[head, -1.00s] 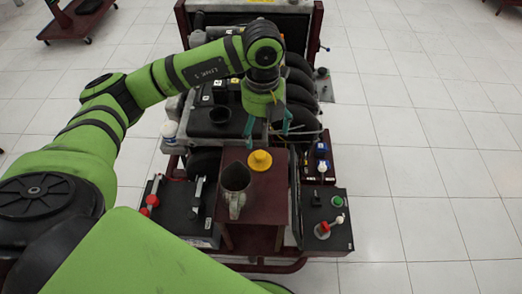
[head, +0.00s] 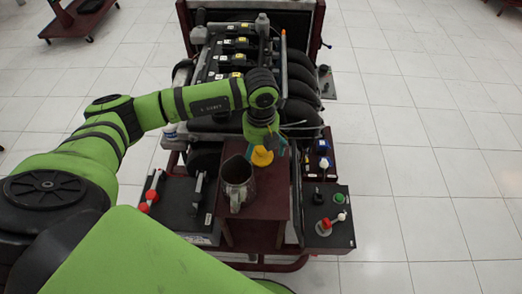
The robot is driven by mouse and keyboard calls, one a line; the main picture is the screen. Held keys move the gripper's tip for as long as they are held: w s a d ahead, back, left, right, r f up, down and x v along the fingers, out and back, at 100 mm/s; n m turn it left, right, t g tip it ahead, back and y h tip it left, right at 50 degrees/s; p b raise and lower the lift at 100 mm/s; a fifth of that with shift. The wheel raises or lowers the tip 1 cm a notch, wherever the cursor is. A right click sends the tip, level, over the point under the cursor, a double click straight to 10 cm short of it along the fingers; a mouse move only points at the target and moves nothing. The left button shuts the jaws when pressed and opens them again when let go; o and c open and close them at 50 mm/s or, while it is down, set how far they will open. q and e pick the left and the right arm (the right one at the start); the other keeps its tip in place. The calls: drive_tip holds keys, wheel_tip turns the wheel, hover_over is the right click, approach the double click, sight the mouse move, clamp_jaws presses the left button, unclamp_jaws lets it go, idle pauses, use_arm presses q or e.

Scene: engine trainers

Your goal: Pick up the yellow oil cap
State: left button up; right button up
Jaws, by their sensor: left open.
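The yellow oil cap (head: 261,157) sits on the small dark red table (head: 268,205) in front of the engine, just behind and right of a metal jug. My left gripper (head: 265,151) points down at the cap with its teal fingers apart, around or just above it. The fingers partly cover the cap's far side. I cannot tell whether they touch it. My right gripper is not in view.
The metal jug (head: 237,180) stands close in front of the cap. The engine (head: 240,60) rises behind. A black battery (head: 180,208) is at the left, and a control box (head: 328,217) with red and green knobs is at the right. Open tiled floor lies farther right.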

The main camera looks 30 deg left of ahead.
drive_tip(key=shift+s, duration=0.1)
use_arm(q)
drive_tip(key=c, duration=1.1)
drive_tip(key=shift+c, duration=0.3)
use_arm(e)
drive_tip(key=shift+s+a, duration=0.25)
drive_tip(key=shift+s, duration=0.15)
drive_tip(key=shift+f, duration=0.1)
